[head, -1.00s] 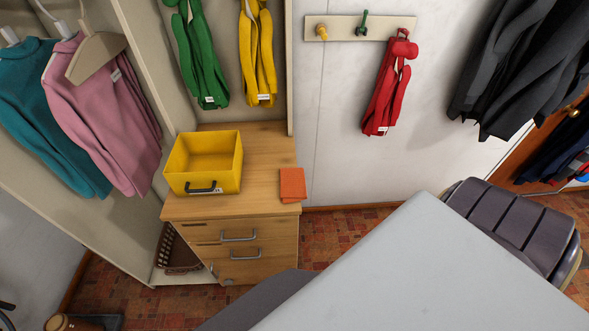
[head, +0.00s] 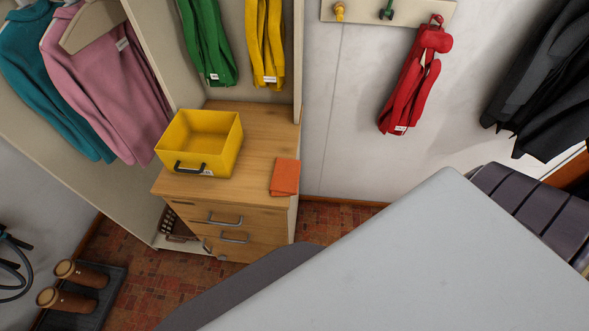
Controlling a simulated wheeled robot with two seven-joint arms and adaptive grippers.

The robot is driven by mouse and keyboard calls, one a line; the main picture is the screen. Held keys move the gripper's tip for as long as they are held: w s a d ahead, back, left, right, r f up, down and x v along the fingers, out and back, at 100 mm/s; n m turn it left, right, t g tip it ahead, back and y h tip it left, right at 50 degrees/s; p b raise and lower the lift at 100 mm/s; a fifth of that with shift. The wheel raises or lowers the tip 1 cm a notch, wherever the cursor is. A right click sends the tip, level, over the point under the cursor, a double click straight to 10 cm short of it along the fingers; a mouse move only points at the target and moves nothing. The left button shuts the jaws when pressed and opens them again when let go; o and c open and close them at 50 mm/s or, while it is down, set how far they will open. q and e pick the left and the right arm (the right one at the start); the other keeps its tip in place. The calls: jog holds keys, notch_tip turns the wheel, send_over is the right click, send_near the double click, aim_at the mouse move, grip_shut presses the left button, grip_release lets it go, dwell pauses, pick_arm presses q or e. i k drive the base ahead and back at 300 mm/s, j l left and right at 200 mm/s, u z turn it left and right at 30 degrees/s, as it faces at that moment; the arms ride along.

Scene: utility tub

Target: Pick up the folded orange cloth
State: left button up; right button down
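The folded orange cloth (head: 285,177) lies flat on top of the wooden drawer unit (head: 255,150), near its right front corner. It is to the right of the yellow bin and apart from it. The whole cloth is visible. Neither of my grippers shows in the head view, so I cannot see whether they are open or shut.
A yellow bin (head: 212,160) stands on the drawer unit. A large grey surface (head: 420,255) fills the lower right, with a slatted dark seat (head: 525,205) beyond it. Brown boots (head: 68,300) stand on a mat at lower left. Clothes hang above.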

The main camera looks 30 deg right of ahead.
aim_at(285, 178)
jog(key=l+u, duration=0.1)
jog(key=l, duration=0.3)
jog(key=k+l+u, duration=0.1)
jog(key=l, duration=0.35)
jog(key=k+l+u, duration=0.1)
jog(key=l, duration=0.3)
